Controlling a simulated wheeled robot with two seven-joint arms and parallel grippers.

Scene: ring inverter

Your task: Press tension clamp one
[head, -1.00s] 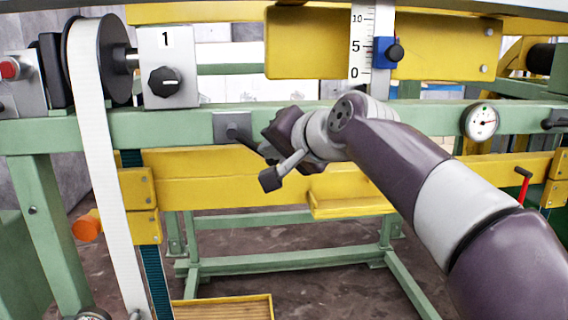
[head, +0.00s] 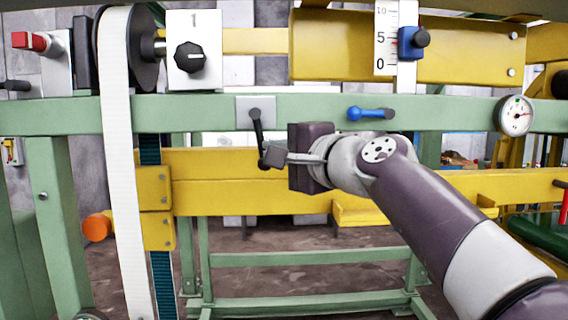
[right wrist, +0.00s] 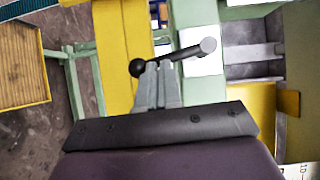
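Tension clamp one is probably the black lever (head: 257,135) on the grey plate (head: 270,105) fixed to the green beam, below the box marked 1. The lever hangs down, slightly tilted, with a knob at its lower end. My right gripper (head: 274,158) is at the lower part of this lever, its fingers apparently together. In the right wrist view the two grey fingertips (right wrist: 157,68) meet the lever (right wrist: 180,54) close to its round knob (right wrist: 137,67); I cannot tell whether they touch. My left gripper is not in view.
A blue lever (head: 370,113) sits on the beam to the right, above my right arm. A white belt (head: 117,170) runs down at left. A yellow rail (head: 235,195) passes behind the gripper. A dial gauge (head: 515,115) is at far right.

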